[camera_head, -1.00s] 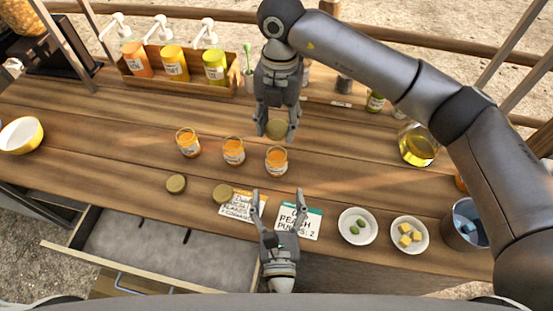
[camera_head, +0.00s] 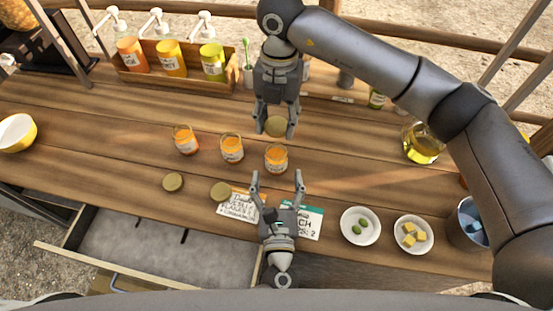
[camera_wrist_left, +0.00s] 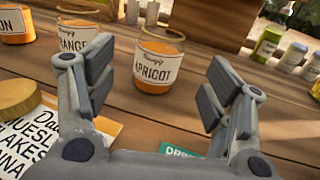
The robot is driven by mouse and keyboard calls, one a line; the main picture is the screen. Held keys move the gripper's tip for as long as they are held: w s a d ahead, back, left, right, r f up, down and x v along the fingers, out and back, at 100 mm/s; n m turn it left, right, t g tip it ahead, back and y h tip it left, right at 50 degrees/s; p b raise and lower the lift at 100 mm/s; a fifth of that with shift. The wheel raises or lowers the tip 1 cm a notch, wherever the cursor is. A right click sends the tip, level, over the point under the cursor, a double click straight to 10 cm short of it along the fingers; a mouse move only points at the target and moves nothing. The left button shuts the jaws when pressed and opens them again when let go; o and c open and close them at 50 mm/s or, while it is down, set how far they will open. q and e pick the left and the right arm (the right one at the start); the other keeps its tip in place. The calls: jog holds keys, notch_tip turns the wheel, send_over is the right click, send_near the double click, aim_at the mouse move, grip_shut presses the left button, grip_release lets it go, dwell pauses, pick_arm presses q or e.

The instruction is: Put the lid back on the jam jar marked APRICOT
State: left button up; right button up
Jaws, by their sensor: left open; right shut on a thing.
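The APRICOT jar (camera_wrist_left: 158,62) stands open between my left fingers in the left wrist view; in the head view it is the rightmost jar (camera_head: 276,158) of three. My left gripper (camera_head: 277,180) is open and empty just in front of it, apart from it. My right gripper (camera_head: 276,128) is shut on a gold lid (camera_head: 275,126), held behind and above the APRICOT jar. The ORANGE jar (camera_wrist_left: 78,35) is the middle one (camera_head: 232,148). Another jar (camera_head: 186,139) stands to its left, its label partly cut off. Two more gold lids (camera_head: 173,182) (camera_head: 221,191) lie in front of the jars.
Two cards (camera_head: 239,207) (camera_head: 300,222) lie under and beside my left gripper. Two small bowls (camera_head: 360,226) (camera_head: 413,234) stand at right. A pump-bottle rack (camera_head: 178,82) is at the back. An open drawer (camera_head: 150,250) is at front left.

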aim_at(276, 148)
pick_arm(q)
jog(key=w, duration=0.8)
jog(key=shift+s, duration=0.1)
jog(key=c, duration=1.6)
jog(key=shift+o, duration=0.2)
pick_arm(e)
jog(key=shift+f, duration=2.5)
